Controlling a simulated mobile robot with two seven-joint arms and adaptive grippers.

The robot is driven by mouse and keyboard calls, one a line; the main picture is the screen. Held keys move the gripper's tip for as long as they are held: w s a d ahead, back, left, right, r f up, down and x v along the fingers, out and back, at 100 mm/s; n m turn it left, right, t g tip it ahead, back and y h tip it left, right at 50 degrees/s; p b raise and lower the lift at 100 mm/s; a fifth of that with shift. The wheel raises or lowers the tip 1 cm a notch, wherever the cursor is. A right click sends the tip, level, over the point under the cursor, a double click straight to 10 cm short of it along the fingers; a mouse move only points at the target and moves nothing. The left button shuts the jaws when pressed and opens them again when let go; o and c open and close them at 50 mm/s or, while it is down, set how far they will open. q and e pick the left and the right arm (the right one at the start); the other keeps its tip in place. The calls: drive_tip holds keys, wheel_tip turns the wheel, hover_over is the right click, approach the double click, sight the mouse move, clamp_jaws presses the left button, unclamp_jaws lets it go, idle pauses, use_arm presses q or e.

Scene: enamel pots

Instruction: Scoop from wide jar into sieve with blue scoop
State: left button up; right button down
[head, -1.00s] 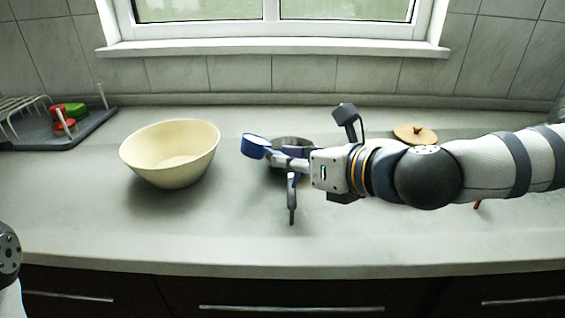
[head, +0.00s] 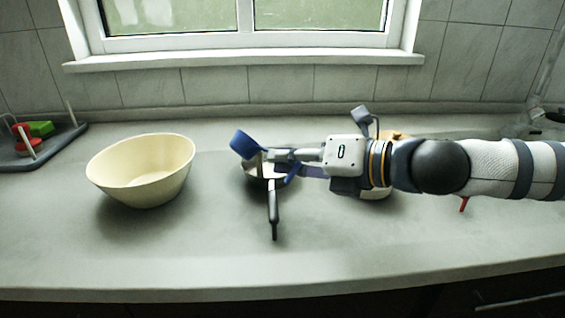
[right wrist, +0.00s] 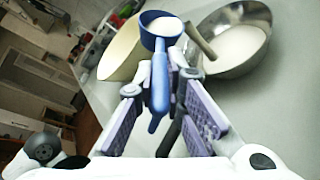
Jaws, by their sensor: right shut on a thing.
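My right gripper (head: 283,157) is shut on the blue scoop (head: 242,144). In the right wrist view the scoop's cup (right wrist: 161,27) is whitish inside, with its blue handle between my fingers. In the head view the cup looks tilted. A round steel vessel with a long dark handle (head: 274,215), apparently the sieve, stands below and just right of the cup. It also shows in the right wrist view (right wrist: 251,60), with white inside. I cannot tell which vessel is the wide jar. My left gripper is out of view.
A wide cream bowl (head: 140,172) stands on the counter at left. A pale container (head: 377,192) with a wooden-looking top is partly hidden behind my right arm. A dish rack (head: 40,150) with red and green items is at far left. The front counter is mostly clear.

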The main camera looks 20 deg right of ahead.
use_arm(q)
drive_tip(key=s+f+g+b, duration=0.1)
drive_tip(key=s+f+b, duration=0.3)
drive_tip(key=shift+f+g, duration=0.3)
use_arm(e)
drive_tip(key=d+r+m+y, duration=0.1)
drive_tip(key=m, duration=0.2)
drive_tip(key=w+d+r+m+t+y, duration=0.1)
drive_tip(key=m, duration=0.2)
drive_tip(key=d+r+m+t+y, duration=0.1)
drive_tip(key=d+m, duration=0.1)
drive_tip(key=m, duration=0.1)
drive_tip(key=shift+w+r+y, duration=0.3)
drive_tip(key=shift+y, duration=0.1)
idle(0.3)
